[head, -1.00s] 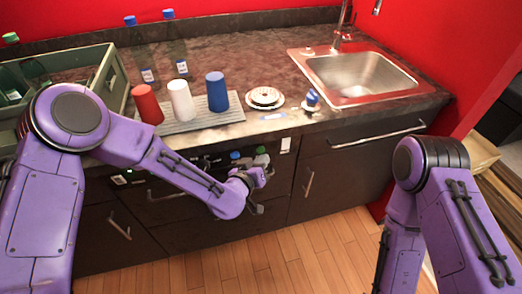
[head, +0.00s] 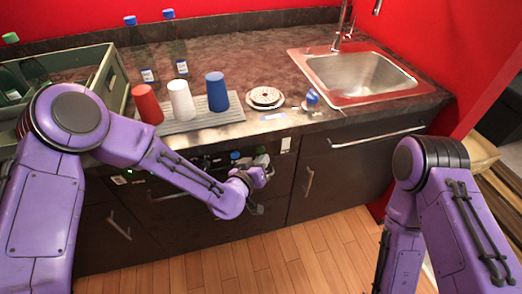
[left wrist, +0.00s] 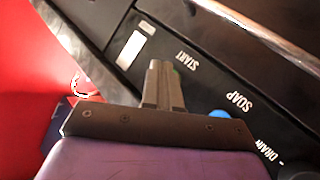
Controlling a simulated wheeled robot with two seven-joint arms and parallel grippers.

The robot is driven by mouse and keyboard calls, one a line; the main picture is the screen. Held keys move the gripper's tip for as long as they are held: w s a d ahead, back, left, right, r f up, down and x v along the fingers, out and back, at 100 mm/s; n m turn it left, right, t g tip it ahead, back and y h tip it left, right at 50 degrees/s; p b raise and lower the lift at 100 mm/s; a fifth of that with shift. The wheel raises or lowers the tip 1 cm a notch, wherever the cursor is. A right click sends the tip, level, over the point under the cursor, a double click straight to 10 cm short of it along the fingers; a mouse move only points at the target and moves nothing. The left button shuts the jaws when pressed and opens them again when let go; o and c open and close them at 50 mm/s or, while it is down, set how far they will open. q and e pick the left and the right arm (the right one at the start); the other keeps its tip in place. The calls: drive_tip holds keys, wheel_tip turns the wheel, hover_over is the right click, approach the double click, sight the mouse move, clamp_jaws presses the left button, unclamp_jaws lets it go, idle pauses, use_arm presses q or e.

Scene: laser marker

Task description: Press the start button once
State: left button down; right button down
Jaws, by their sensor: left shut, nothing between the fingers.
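The dark dishwasher panel shows in the left wrist view with white labels START (left wrist: 180,61), SOAP and DRAIN. The green start button (left wrist: 178,75) lies beside the START label and is mostly hidden behind my left gripper's fingers. My left gripper (left wrist: 160,72) is shut and empty, its fingertips right at the start button. I cannot tell whether they touch it or whether it is pushed in. The blue soap button (left wrist: 219,115) is beside the fingers. In the head view my left gripper (head: 265,163) is at the panel below the counter edge. My right gripper is out of view.
On the counter (head: 240,60) stand a red cup (head: 147,104), a white cup (head: 181,101), a blue cup (head: 216,92) and stacked plates (head: 264,97). A sink (head: 360,75) is at the right, a green crate (head: 108,80) at the left. A white plate (left wrist: 131,49) is on the panel.

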use_arm(q)
drive_tip(key=shift+w, duration=0.1)
drive_tip(key=shift+w+a, duration=0.15)
drive_tip(key=shift+w, duration=0.2)
drive_tip(key=shift+w+a, duration=0.15)
drive_tip(key=shift+w, duration=0.2)
idle(0.9)
drive_tip(key=shift+s, duration=0.1)
drive_tip(key=shift+s+d, duration=0.25)
drive_tip(key=shift+s, duration=0.45)
drive_tip(key=s, duration=0.1)
drive_tip(key=s+d, duration=0.1)
drive_tip(key=s, duration=0.2)
drive_tip(key=shift+s+d, duration=0.3)
drive_tip(key=shift+s, duration=0.05)
idle(0.5)
